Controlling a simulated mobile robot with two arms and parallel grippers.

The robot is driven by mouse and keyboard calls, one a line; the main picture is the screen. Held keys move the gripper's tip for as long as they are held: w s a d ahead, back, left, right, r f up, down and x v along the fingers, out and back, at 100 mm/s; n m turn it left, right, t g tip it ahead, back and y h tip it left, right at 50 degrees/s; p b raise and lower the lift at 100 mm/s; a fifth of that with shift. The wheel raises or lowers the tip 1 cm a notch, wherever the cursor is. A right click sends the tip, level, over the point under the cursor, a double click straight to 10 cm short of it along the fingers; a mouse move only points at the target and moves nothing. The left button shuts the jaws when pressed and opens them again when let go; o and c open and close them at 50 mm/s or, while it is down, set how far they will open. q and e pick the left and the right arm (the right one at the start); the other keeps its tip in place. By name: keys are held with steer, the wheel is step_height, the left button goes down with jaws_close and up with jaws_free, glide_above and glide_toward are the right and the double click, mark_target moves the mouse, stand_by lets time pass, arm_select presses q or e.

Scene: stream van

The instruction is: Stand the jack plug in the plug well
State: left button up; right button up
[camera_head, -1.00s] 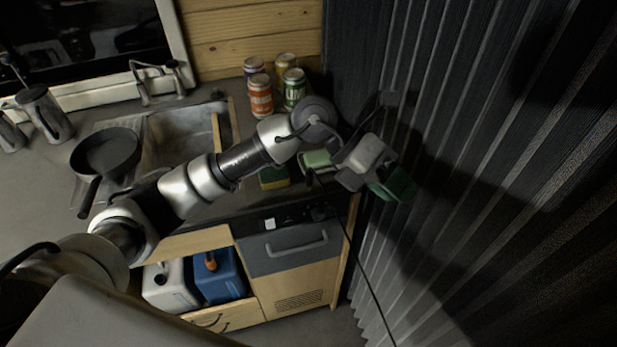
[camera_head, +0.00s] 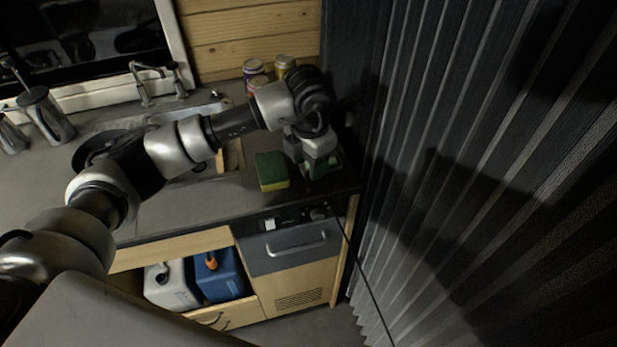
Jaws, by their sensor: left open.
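My left gripper (camera_head: 318,176) is low over the right end of the counter, just right of the green and yellow sponge (camera_head: 271,171). It is open, with green on its finger parts. My own arm and the gripper cover that part of the counter, and I cannot make out anything between the fingers. A thin dark cable (camera_head: 360,262) hangs from the counter's front edge below the gripper. I cannot make out the jack plug or the plug well. My right gripper is not in view.
The pleated dark curtain (camera_head: 480,180) stands close on the right. Cans (camera_head: 285,66) stand at the back against the wooden wall. A pan and sink lie partly behind my arm. Below the counter are a grey drawer (camera_head: 290,250), a white canister (camera_head: 172,286) and a blue canister (camera_head: 220,277).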

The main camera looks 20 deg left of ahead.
mark_target(309, 183)
arm_select(q)
steer(key=shift+a+f+p, duration=0.1)
steer(key=shift+f+p, duration=0.6)
steer(key=shift+f, duration=1.5)
jaws_close()
